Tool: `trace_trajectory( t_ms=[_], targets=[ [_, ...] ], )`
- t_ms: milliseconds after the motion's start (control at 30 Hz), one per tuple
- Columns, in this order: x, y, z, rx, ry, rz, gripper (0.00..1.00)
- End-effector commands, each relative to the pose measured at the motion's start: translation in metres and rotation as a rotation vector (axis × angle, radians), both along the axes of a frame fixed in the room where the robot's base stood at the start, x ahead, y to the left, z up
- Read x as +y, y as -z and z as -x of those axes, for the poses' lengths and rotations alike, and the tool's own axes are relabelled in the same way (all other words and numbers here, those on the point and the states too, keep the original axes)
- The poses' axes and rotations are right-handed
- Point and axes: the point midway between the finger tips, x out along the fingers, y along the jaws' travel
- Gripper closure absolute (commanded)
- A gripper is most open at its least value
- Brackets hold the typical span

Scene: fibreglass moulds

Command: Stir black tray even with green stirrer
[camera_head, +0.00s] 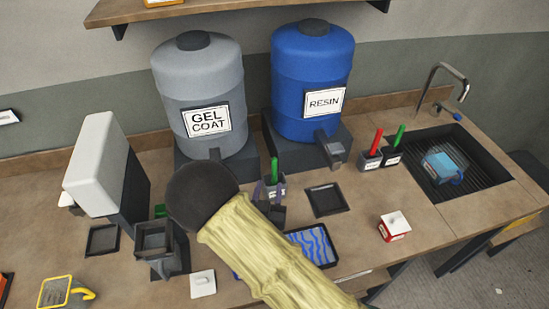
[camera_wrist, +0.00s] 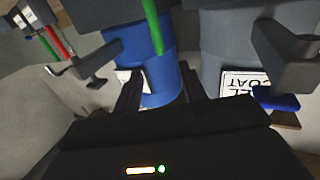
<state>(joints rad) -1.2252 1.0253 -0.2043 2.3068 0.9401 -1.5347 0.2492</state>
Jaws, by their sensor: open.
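A dark-rimmed tray (camera_head: 335,262) with blue and pale streaks inside lies on the counter, partly hidden by my arm. An empty black tray (camera_head: 326,200) lies behind it. A green stirrer (camera_head: 274,168) stands upright in a small grey holder (camera_head: 279,184) before the tanks; another green stirrer (camera_head: 398,136) stands in a dark holder near the sink. In the wrist view, my gripper (camera_wrist: 160,92) is open, with nothing between its fingers. A green stick (camera_wrist: 153,27) shows beyond them at the top. My arm mostly hides the gripper in the head view.
The grey gel coat tank (camera_head: 197,85) and blue resin tank (camera_head: 312,70) stand behind. A red stirrer (camera_head: 376,142) stands by the sink (camera_head: 487,165). A red-and-white box (camera_head: 393,227) sits front right. A dark container (camera_head: 153,237) stands left of my arm.

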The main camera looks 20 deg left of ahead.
Motion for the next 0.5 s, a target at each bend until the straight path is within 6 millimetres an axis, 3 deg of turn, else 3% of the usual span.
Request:
trace_trajectory(
  t_ms=[500],
  targets=[
    [0.012,-0.003,-0.084,-0.001,0.002,0.001,0.59]
  ],
)
